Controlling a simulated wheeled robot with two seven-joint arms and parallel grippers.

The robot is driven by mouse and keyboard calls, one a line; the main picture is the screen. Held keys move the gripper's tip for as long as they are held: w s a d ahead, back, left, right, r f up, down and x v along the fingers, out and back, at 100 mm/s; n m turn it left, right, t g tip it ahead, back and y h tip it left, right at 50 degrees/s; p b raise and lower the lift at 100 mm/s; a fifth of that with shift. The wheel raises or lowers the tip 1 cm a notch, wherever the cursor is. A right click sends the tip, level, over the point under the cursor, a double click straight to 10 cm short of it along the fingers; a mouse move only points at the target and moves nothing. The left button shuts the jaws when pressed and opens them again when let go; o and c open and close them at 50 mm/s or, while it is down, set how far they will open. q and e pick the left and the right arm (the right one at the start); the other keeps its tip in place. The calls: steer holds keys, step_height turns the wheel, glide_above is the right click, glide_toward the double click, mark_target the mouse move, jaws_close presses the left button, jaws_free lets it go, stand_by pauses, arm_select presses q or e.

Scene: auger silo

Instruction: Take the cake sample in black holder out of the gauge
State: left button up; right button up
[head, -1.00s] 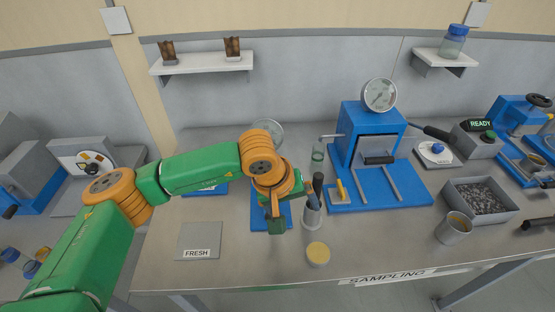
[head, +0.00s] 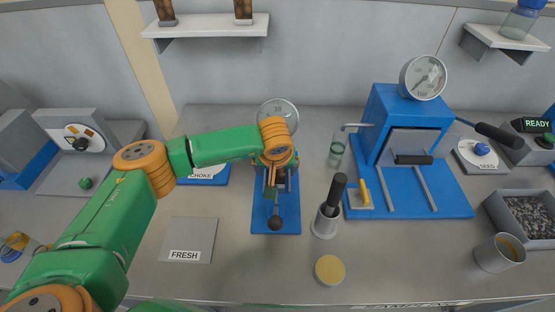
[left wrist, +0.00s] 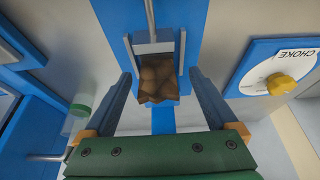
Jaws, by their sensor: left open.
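The gauge has a blue base (head: 262,215), a round dial (head: 278,114) at its back and a lever with a black knob (head: 276,223) at its front. A brown, cracked cake sample (left wrist: 158,82) sits in the gauge between grey uprights in the left wrist view. No clearly black holder shows there. My left gripper (left wrist: 162,74) is open, with one finger on each side of the cake and a visible gap to it. In the head view my orange wrist (head: 277,142) covers the sample. My right gripper is not in view.
A grey cup with a dark-handled tool (head: 326,221) and a yellow-lidded jar (head: 329,269) stand right of the gauge. A blue press (head: 410,135) stands farther right. The FRESH plate (head: 188,238) lies front left, bare. Two brown samples stand on the shelf (head: 205,30).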

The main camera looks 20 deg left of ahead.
arm_select(q)
steer(key=shift+w+f, duration=0.15)
steer(key=shift+f, duration=0.2)
steer(key=shift+w+f, duration=0.35)
steer(key=shift+w, duration=0.05)
steer(key=shift+s+r, duration=0.15)
steer(key=shift+s, duration=0.05)
steer(key=c, duration=1.1)
jaws_close()
steer(key=shift+s+d, duration=0.1)
steer(key=shift+s, duration=0.25)
steer(key=shift+s+d, duration=0.1)
steer(key=shift+s, duration=0.15)
